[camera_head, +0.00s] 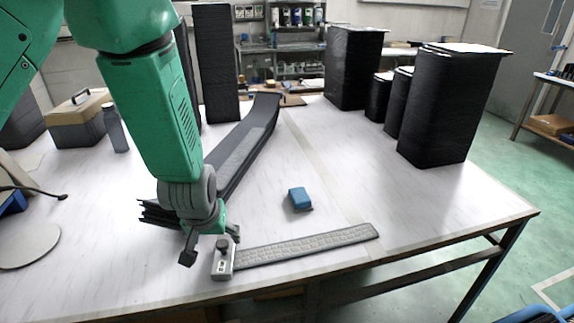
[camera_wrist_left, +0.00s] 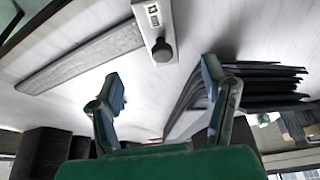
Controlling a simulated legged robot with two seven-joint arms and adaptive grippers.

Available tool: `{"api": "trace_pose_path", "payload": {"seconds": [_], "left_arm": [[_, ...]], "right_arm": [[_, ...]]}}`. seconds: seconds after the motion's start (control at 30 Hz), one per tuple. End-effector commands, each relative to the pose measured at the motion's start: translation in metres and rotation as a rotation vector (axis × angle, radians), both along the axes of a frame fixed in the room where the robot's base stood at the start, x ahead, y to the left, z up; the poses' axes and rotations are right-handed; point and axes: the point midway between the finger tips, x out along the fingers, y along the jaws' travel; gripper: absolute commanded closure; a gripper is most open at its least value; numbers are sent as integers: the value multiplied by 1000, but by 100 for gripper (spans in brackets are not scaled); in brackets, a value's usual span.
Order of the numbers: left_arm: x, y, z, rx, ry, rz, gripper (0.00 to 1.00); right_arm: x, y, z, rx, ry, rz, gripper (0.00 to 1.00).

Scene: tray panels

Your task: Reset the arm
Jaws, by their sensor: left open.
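My left gripper (camera_head: 211,246) hangs low over the white table, near its front edge. It is open, with nothing between its fingers. In the left wrist view the two fingers (camera_wrist_left: 163,85) stand wide apart. A small grey metal block with a black knob (camera_head: 223,265) stands just beside the gripper; it also shows in the wrist view (camera_wrist_left: 156,28). A stack of dark, long panels (camera_head: 247,138) lies behind the gripper and partly behind my arm. The stack's layered end shows in the wrist view (camera_wrist_left: 255,85). My right gripper is in neither view.
A grey flat strip (camera_head: 310,245) runs right from the metal block. A blue block (camera_head: 299,199) lies mid-table. Tall black wrapped stacks (camera_head: 440,110) stand at the back right. A toolbox (camera_head: 77,122) and a bottle (camera_head: 115,128) stand at the left. The table's right front is clear.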

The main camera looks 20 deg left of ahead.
Motion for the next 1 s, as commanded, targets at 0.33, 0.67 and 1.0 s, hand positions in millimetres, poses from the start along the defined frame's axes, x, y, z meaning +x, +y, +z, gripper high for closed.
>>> {"api": "trace_pose_path", "payload": {"seconds": [0.33, 0.67, 1.0], "left_arm": [[-93, 11, -98, 20, 166, -104, 33], [-239, 6, -174, -44, 341, -258, 33], [-268, -8, -205, -58, 352, -357, 33]], "right_arm": [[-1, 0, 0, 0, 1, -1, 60], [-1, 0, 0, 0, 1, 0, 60], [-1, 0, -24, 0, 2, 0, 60]]}}
